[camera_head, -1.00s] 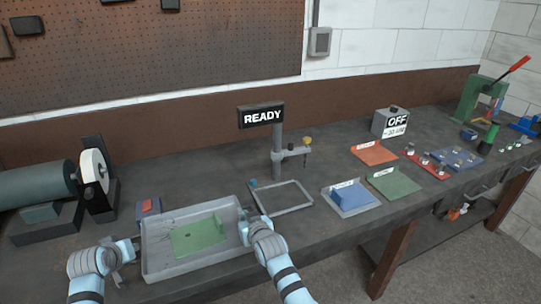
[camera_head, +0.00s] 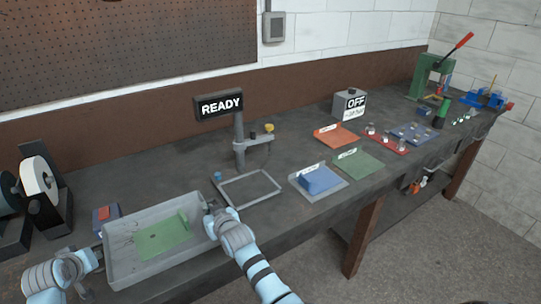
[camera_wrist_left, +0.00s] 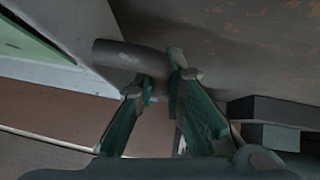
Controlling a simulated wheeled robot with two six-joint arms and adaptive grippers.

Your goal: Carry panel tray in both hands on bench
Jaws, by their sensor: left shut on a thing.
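The panel tray (camera_head: 122,277) is a shallow grey box near the bench's front edge, left of centre in the head view. A green panel (camera_head: 160,238) with a raised lip lies inside it. I cannot tell whether the tray touches the bench. My left gripper (camera_head: 98,256) is at the tray's left end; in the left wrist view its teal fingers (camera_wrist_left: 165,84) are shut on the grey tray handle (camera_wrist_left: 122,54). My right gripper (camera_head: 212,214) is at the tray's right end; its fingertips are too small to tell whether they are shut.
A grinder (camera_head: 40,183) and a red-topped block (camera_head: 107,215) are at left. Blue (camera_head: 318,180), green (camera_head: 360,162) and orange (camera_head: 336,136) panels lie farther right.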

